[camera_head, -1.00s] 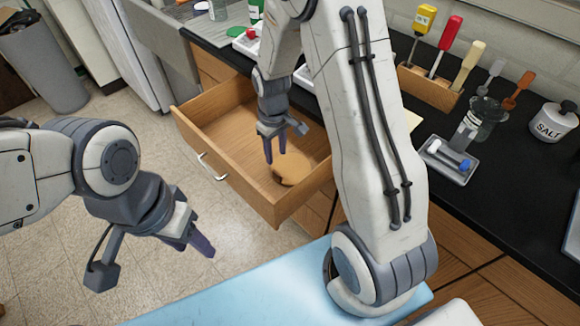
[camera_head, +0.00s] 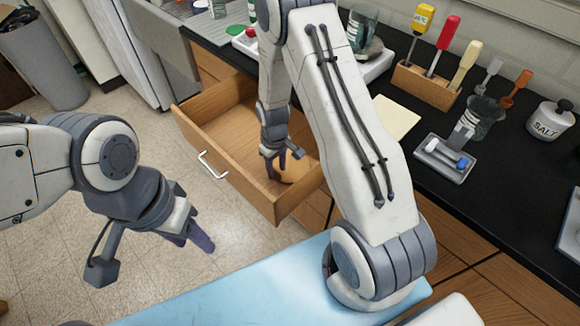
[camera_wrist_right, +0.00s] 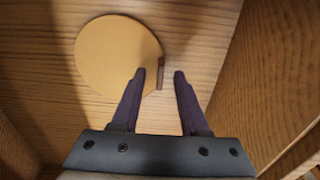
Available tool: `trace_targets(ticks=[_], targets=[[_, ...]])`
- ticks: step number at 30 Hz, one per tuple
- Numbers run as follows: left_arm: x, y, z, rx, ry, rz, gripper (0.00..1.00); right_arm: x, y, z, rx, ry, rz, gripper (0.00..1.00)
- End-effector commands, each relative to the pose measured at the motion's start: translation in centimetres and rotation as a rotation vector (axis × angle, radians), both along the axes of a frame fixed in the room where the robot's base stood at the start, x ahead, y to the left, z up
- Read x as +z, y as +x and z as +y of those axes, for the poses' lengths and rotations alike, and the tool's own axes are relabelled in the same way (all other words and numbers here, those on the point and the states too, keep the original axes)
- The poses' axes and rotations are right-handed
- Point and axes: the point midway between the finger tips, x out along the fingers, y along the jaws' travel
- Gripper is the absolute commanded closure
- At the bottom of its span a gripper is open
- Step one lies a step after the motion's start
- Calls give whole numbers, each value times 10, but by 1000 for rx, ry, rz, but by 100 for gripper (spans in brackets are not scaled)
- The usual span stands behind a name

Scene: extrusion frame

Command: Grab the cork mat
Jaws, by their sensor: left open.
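The cork mat (camera_wrist_right: 112,50) is a round tan disc lying on the floor of an open wooden drawer. In the head view the mat (camera_head: 298,172) is partly hidden by my right gripper. My right gripper (camera_head: 276,172) reaches down into the drawer beside the mat. In the right wrist view its two dark fingers (camera_wrist_right: 160,73) are apart, with the left fingertip over the mat's edge and a small dark brown piece at that edge between the tips. My left gripper (camera_head: 204,243) is open and empty, outside the drawer.
The drawer (camera_head: 235,172) has walls close around my right gripper. A black counter (camera_head: 400,125) behind it carries a tool rack (camera_head: 424,85), a small tray (camera_head: 444,158) and a salt jar (camera_head: 549,122). A light blue surface (camera_head: 235,295) lies in front.

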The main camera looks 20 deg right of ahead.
Motion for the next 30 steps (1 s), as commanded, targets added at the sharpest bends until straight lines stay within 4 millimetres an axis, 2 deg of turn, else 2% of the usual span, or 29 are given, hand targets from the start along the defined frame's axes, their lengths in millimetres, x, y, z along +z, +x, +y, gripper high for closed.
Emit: trace_targets(ticks=[1,3,30], targets=[[0,0,0,0,0,0,50,0,0,0,0,0,0,74],[0,0,0,0,0,0,50,0,0,0,0,0,0,100],[0,0,0,0,0,0,50,0,0,0,0,0,0,100]])
